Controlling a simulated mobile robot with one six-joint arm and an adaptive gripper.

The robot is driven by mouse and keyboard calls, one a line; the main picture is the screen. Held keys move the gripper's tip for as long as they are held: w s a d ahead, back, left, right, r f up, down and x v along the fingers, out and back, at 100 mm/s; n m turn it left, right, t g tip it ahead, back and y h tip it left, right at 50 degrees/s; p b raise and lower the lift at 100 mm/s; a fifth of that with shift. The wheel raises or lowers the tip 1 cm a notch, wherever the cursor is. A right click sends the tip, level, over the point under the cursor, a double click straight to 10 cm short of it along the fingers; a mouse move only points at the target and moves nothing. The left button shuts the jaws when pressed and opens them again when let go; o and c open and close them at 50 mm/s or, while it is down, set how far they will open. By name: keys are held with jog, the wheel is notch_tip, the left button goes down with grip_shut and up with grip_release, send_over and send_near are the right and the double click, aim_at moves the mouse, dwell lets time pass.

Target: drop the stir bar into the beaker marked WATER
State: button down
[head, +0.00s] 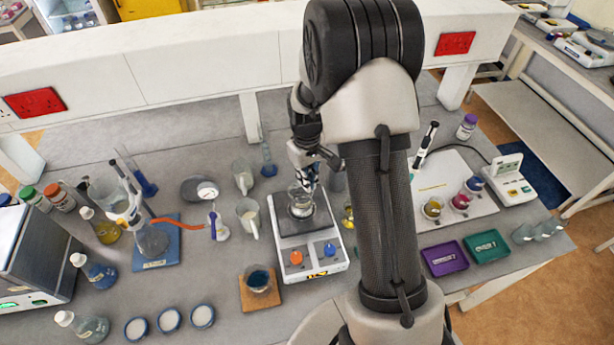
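A small glass beaker (301,204) stands on the dark top plate of a white hotplate stirrer (311,260) with an orange and a blue knob. My gripper (306,181) points down right at or just above the beaker's mouth. From this view I cannot tell if its fingertips are inside the rim. The fingers are small and partly hidden, so I cannot tell whether they are open or shut. I cannot make out the stir bar. No WATER marking is readable on any beaker here.
Left of the stirrer are white jugs (248,214) and a beaker of dark blue liquid (259,279) on a brown mat. A clamp stand (150,240) stands farther left. On the right are a white board (455,180) with small coloured-liquid beakers, a purple tray (444,259) and a green tray (487,248).

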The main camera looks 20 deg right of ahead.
jog(key=c, duration=1.7)
grip_release()
notch_tip(320, 180, up, 12)
jog(key=shift+r, duration=0.1)
